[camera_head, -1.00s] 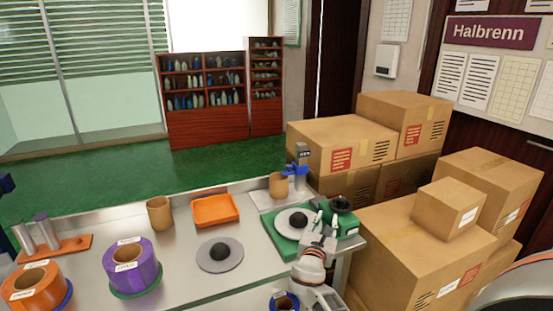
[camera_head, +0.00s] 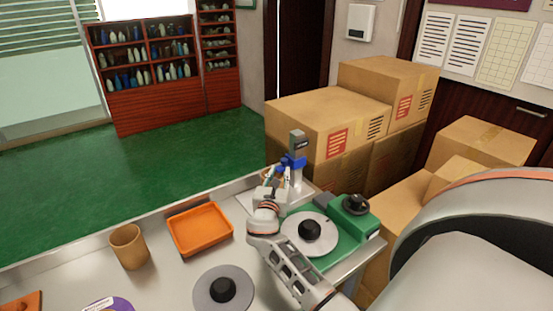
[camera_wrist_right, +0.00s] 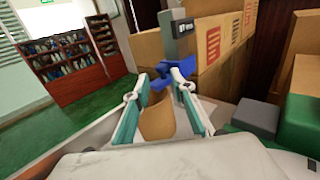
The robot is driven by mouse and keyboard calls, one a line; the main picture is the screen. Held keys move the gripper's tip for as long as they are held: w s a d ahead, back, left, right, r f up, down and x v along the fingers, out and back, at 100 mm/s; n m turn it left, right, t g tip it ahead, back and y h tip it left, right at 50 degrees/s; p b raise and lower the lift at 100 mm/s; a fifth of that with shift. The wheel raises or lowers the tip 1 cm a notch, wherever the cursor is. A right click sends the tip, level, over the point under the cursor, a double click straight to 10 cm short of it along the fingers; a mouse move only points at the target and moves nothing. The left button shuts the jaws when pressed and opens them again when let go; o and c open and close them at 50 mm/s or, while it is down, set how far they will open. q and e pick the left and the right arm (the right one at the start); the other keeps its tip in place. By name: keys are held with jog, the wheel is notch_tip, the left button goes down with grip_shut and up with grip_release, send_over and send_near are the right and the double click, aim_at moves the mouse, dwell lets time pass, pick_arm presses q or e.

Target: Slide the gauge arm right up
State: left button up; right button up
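The height gauge, a grey post (camera_head: 298,143) with a small dark display, stands at the back edge of the bench. Its blue gauge arm (camera_head: 293,161) sits on the post; the wrist view shows the blue arm (camera_wrist_right: 175,77) reaching left over a tan cup (camera_wrist_right: 157,120). My right gripper (camera_head: 278,174) is just in front of the gauge. In the wrist view its fingers (camera_wrist_right: 160,80) are apart, with the blue arm's end and the cup showing between and beyond them. Whether a fingertip touches the arm I cannot tell. My left gripper is out of view.
A green fixture (camera_head: 343,247) with a grey disc and black knob is right of my right arm. An orange tray (camera_head: 200,230), another tan cup (camera_head: 128,246) and a grey disc (camera_head: 223,289) lie left. Cardboard boxes (camera_head: 318,122) stand close behind the gauge.

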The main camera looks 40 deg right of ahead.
aim_at(284, 161)
jog(key=x, duration=0.7)
jog(key=shift+s+d, duration=0.1)
jog(key=shift+d, duration=0.05)
grip_shut()
jog(key=shift+r, duration=0.1)
